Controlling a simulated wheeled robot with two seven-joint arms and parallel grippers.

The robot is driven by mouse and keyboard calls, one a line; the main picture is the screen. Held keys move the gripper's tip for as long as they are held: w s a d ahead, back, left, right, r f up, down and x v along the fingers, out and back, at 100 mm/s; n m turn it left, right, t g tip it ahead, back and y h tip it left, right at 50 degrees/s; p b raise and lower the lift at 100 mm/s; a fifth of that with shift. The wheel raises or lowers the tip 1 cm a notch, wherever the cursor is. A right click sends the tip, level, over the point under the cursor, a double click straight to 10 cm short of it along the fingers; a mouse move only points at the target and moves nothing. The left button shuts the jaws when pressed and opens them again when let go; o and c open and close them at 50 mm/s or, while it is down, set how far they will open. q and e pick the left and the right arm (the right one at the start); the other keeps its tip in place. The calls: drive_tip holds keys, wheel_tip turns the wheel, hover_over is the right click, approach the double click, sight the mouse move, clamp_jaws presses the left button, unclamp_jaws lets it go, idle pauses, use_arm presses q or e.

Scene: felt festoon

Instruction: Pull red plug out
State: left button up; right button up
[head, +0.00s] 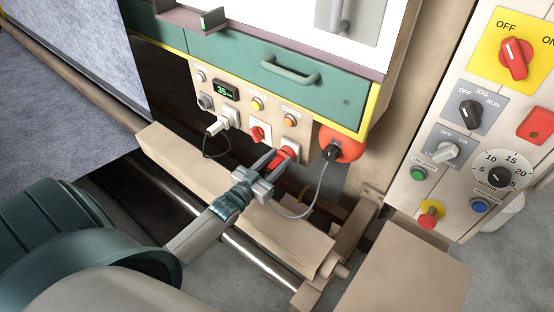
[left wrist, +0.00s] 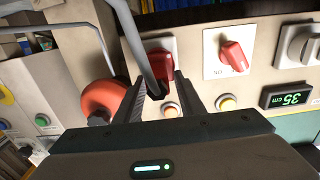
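The red plug (head: 288,152) sits in a white socket plate at the lower right of the beige panel. In the left wrist view the red plug (left wrist: 161,68) shows between and beyond my fingertips, against its white plate. My left gripper (head: 270,163) is open at the plug, one finger to each side. In the left wrist view the open gripper (left wrist: 152,82) has a visible gap left of the plug; I cannot tell whether the right finger touches it. A grey cable (head: 318,191) loops below the gripper. My right gripper is out of view.
A beige beam (head: 220,187) runs below; a control panel (head: 404,192) stands at right.

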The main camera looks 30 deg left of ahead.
sight(268, 171)
use_arm(q)
drive_tip(key=c, duration=0.3)
drive_tip(key=shift+c, duration=0.2)
drive_tip(key=shift+s, duration=0.2)
drive_tip(key=shift+s+a+p, duration=0.15)
drive_tip(key=shift+s+p, duration=0.75)
drive_tip(key=shift+s, duration=1.3)
